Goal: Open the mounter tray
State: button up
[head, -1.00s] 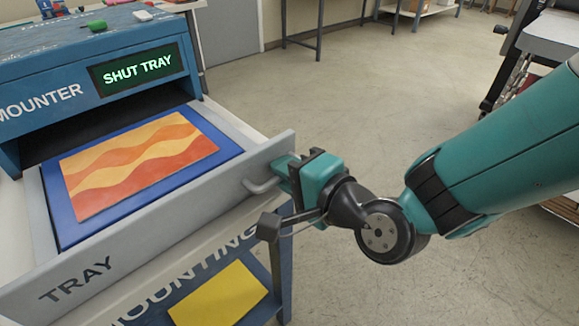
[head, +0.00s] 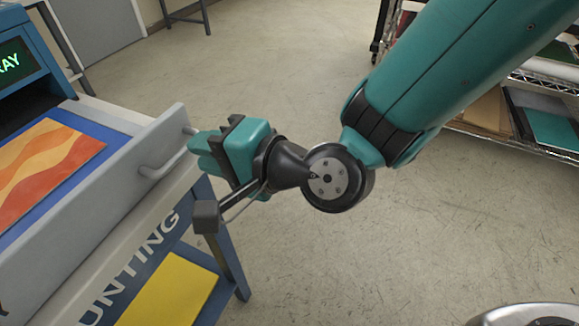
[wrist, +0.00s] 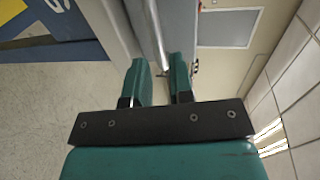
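The mounter tray (head: 95,220) is pulled out of the blue mounter (head: 25,40), at the left of the head view. A print with orange and yellow waves (head: 45,165) lies on a blue plate in it. The grey tray handle (head: 160,170) curves out from the tray front. My gripper (head: 196,150) is at the handle's right end, its fingers apart. In the wrist view the fingers (wrist: 160,72) have a gap between them, and the grey handle bar (wrist: 155,30) shows beyond that gap. I cannot tell whether they touch it.
A yellow sheet (head: 172,290) lies under the tray on the blue stand. Open floor (head: 370,250) lies to the right. A wire shelf rack (head: 510,110) stands at the upper right. A grey rounded object (head: 535,315) shows at the bottom right corner.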

jog(key=b+v, duration=1.3)
jog(key=b, duration=0.1)
